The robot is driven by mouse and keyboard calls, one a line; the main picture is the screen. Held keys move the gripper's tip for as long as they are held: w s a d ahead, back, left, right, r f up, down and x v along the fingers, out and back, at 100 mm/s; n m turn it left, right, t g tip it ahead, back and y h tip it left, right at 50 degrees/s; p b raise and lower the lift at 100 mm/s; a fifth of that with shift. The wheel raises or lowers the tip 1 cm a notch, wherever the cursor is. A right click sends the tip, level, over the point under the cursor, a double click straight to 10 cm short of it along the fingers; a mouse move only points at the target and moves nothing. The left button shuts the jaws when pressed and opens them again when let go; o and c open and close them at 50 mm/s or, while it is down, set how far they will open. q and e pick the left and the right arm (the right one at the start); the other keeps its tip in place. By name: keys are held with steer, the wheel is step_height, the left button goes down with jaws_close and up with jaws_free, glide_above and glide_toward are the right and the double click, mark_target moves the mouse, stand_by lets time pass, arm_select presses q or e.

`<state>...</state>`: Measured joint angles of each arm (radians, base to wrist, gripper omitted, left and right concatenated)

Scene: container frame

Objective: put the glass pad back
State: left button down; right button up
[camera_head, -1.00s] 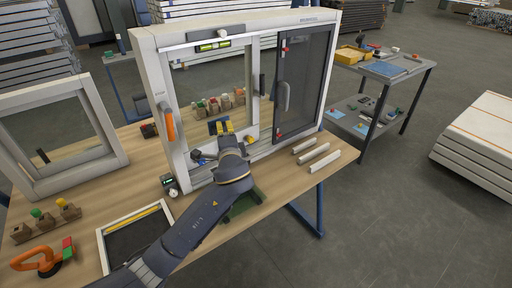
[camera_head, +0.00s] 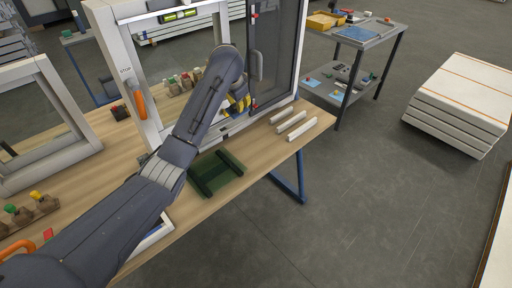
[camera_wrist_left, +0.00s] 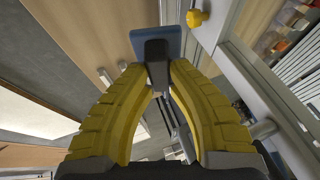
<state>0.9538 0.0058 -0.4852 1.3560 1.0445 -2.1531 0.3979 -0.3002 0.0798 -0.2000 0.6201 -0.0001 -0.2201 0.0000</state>
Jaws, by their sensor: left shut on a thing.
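My left gripper (camera_head: 240,104) has yellow fingers and is in front of the white window frame's lower part, beside the dark mesh sash (camera_head: 275,50). In the left wrist view its fingers (camera_wrist_left: 156,78) are shut on the dark grip of a blue pad (camera_wrist_left: 158,40), which I take to be the glass pad. The pad's flat blue plate sticks out beyond the fingertips. In the head view the pad is hidden by my arm and gripper. The white window frame (camera_head: 133,65) stands upright on the bench. My right gripper is not in view.
A green cradle (camera_head: 216,173) lies on the wooden bench (camera_head: 262,145) in front of the frame. Several white strips (camera_head: 291,122) lie to its right. Blocks with coloured knobs (camera_head: 22,215) are at left. A grey cart (camera_head: 366,42) stands beyond the bench.

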arm_select(q)
steer(key=s+d+r+g+h, duration=0.2)
steer(key=d+r, duration=0.1)
steer(key=d, duration=0.3)
steer(key=shift+g, duration=0.3)
steer(key=f, duration=1.9)
steer(key=shift+w+a+f, duration=0.15)
steer(key=shift+w, duration=0.05)
steer(key=c, duration=1.3)
jaws_free()
steer(key=shift+f, duration=0.1)
steer(key=v, duration=1.2)
steer(key=shift+a, duration=0.2)
